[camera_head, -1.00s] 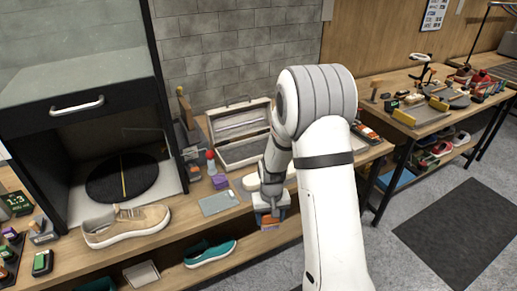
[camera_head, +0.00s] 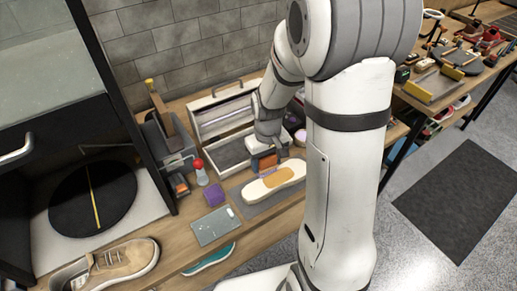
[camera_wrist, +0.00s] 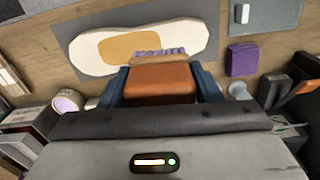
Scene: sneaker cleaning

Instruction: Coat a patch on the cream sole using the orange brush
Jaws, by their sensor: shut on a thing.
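The cream sole (camera_head: 258,190) lies flat on a grey mat, with a tan-orange patch (camera_head: 277,178) across its middle. It also shows in the wrist view (camera_wrist: 187,40), its patch (camera_wrist: 130,47) left of centre. My gripper (camera_head: 266,153) is shut on the orange brush (camera_head: 265,163), at the sole's far long edge, toward the open box. In the wrist view the brush's orange block (camera_wrist: 160,85) sits between blue-grey fingers. Its purple bristles (camera_wrist: 158,53) overlap the sole's edge beside the patch; I cannot tell whether they touch.
An open grey box (camera_head: 230,120) stands behind the sole. A purple block (camera_head: 215,194), a red-topped bottle (camera_head: 200,172) and a grey pad (camera_head: 214,226) lie to the left. A beige sneaker (camera_head: 118,262) is front left. A round container (camera_wrist: 68,102) is close by in the wrist view.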

